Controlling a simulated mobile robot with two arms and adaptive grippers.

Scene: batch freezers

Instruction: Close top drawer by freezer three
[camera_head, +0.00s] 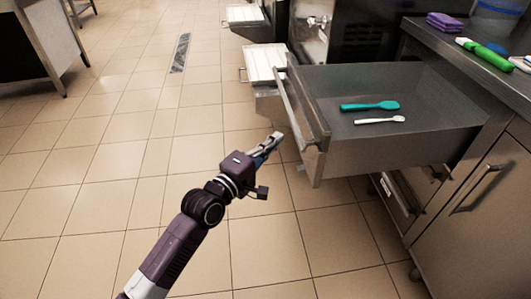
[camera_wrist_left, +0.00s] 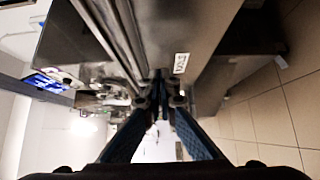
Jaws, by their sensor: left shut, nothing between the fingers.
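The top drawer (camera_head: 395,90) is pulled far out of the steel cabinet on the right in the head view. A teal spoon (camera_head: 370,106) and a white spoon (camera_head: 380,120) lie in it. Its bar handle (camera_head: 293,100) runs along the front. My left gripper (camera_head: 277,137) is shut and empty, just left of the drawer front and low beside it. In the left wrist view, the fingertips (camera_wrist_left: 161,80) are close to the drawer front (camera_wrist_left: 175,30), which carries a small white label. I cannot tell whether they touch it. My right gripper is not in view.
Purple cloths (camera_head: 444,22) and a green-handled tool (camera_head: 485,52) lie on the counter above the drawer. A lower cabinet door (camera_head: 480,200) is shut. White trays (camera_head: 263,62) jut out from machines behind. The tiled floor at left is clear.

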